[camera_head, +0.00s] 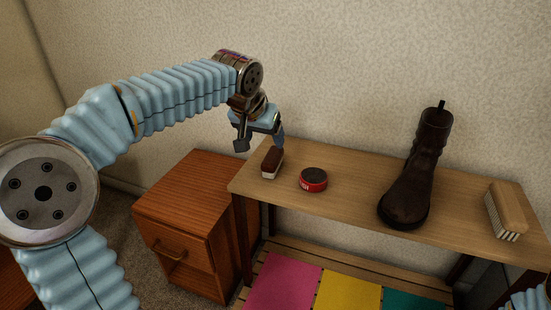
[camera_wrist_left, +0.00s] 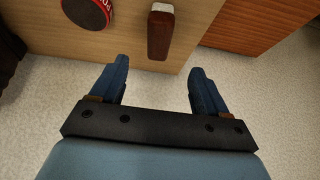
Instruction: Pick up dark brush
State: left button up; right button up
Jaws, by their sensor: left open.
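The dark brush (camera_head: 271,163) has a dark red-brown back and pale bristles. It lies at the left end of the wooden shelf top. It also shows in the left wrist view (camera_wrist_left: 160,35), beyond the fingertips. My left gripper (camera_head: 262,143) is open and empty, just above and behind the brush. In the left wrist view its two blue fingers (camera_wrist_left: 158,80) are spread, with the near end of the brush ahead of the gap between them and apart from both. A sliver of my right arm shows at the lower right corner; its gripper cannot be made out.
A round red and black tin (camera_head: 313,180) sits just right of the brush. A dark boot (camera_head: 409,180) stands further right, and a light wooden brush (camera_head: 507,206) lies at the right end. A wooden cabinet (camera_head: 180,215) stands left of the shelf, with a wall behind.

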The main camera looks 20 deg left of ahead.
aim_at(272, 155)
pick_arm(q)
jog(key=x, duration=1.1)
jog(key=shift+w+d+b, duration=0.1)
jog(key=shift+w+b, duration=0.1)
jog(key=shift+b, duration=0.2)
jog(key=shift+f, duration=0.25)
jog(key=c, duration=1.1)
